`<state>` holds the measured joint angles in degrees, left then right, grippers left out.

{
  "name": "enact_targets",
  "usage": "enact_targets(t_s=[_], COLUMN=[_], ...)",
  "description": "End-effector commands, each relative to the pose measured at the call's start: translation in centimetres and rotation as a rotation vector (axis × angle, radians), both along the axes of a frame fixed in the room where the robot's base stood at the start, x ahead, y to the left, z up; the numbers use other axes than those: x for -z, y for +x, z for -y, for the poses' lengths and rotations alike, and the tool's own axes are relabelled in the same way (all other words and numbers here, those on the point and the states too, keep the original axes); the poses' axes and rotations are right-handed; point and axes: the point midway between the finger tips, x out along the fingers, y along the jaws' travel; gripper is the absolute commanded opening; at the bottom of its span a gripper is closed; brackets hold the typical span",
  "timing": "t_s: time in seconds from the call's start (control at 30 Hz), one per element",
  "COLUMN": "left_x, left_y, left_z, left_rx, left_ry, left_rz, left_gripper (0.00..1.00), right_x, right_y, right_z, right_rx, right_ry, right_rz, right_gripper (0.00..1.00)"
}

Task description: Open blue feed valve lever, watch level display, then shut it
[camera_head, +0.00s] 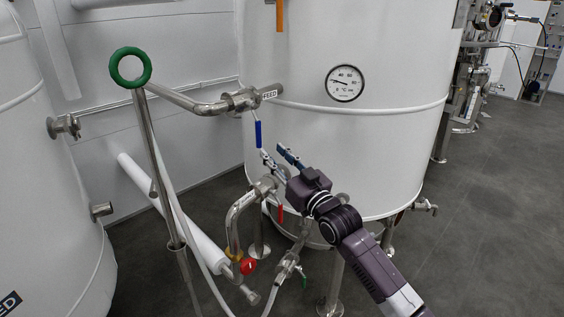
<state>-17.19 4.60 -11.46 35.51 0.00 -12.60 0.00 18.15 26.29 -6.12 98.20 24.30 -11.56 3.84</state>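The blue feed valve lever (258,134) hangs straight down below the valve on the pipe labelled FEED (269,95), at the left side of the large white tank. My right gripper (272,151) is just below and to the right of the lever. Its two fingers are spread apart, with nothing seen between them, and they point up and left. One fingertip is close to the lever's lower end; I cannot tell whether they touch. My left gripper is not in view. No level display can be made out; a round dial marked °C (345,83) is on the white tank (400,140).
Below my gripper are a red lever (280,214), a red knob (248,266) and several pipes. Another tank (45,190) is at left. Open dark floor (490,220) lies at right.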

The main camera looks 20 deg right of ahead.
Motion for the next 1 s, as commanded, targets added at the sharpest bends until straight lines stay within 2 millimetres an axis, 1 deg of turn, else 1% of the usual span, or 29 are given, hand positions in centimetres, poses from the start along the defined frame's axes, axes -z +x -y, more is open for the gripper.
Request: enact_targets(t_s=[0.03,0.1,0.3,0.87,0.93,0.97,1.0], left_x=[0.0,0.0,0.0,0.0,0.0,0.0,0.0], left_y=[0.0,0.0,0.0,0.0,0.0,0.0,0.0], left_z=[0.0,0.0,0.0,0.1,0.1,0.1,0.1], left_rx=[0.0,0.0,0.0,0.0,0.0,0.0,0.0], left_ry=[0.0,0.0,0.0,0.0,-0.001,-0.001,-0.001], left_rz=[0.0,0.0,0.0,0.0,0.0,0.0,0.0], left_gripper=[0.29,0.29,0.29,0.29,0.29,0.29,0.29], right_x=[0.2,0.4,0.5,0.7,1.7,2.5,3.9], right_y=[-0.8,-1.6,-2.9,-3.1,-3.0,-2.9,-2.7], right_z=[0.2,0.3,0.5,0.6,0.7,0.8,1.0], right_rx=[0.0,0.0,0.002,0.001,0.006,0.01,0.018], right_ry=[-0.001,-0.002,-0.003,-0.002,-0.001,-0.002,-0.003], right_rz=[-0.002,-0.002,0.0,-0.002,-0.017,-0.031,-0.054], right_gripper=[0.29,0.29,0.29,0.29,0.29,0.29,0.29])
